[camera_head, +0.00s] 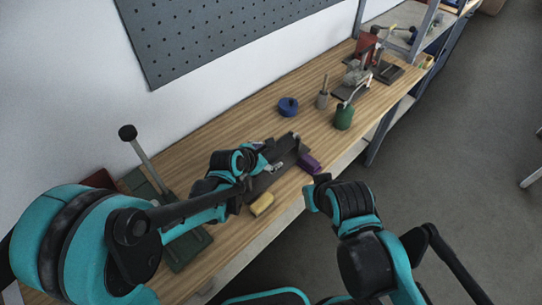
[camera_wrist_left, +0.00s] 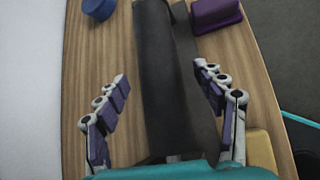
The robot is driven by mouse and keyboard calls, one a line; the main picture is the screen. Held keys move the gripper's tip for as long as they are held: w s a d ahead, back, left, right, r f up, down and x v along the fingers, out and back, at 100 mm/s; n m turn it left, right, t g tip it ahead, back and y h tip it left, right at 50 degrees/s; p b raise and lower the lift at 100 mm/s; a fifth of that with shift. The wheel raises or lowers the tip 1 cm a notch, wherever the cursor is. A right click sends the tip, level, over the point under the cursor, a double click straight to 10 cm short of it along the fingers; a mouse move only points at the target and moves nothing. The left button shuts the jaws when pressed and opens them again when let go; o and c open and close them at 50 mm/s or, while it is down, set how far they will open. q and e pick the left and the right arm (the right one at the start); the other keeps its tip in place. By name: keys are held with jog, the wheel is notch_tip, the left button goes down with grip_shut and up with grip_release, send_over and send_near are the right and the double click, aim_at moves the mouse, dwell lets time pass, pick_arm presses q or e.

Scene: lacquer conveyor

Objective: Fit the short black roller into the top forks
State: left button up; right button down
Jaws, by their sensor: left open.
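My left gripper (camera_head: 268,160) is over the bench at a long dark body (camera_head: 287,150). In the left wrist view the gripper (camera_wrist_left: 162,76) is open, with its jointed fingers on either side of this dark body (camera_wrist_left: 162,45). Nothing is clearly clasped; I cannot tell whether the fingers touch it. A flat dark strip (camera_wrist_left: 193,70) runs along its right side. I cannot tell the short black roller apart from this dark body, and I cannot make out the top forks. My right arm is at the bench's front edge; its fingers do not show.
A purple block (camera_head: 310,163) and a yellow block (camera_head: 262,204) lie near the front edge. A blue round item (camera_head: 288,106), a grey cup (camera_head: 323,100) and a green jar (camera_head: 344,117) stand beyond. A lever (camera_head: 150,163) rises at the left. Bare wood lies behind the dark body.

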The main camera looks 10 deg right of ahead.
aim_at(271, 155)
pick_arm(q)
jog(key=x, duration=0.3)
jog(key=shift+b, duration=0.3)
jog(key=shift+r, duration=0.1)
grip_shut()
jog(key=shift+r, duration=0.1)
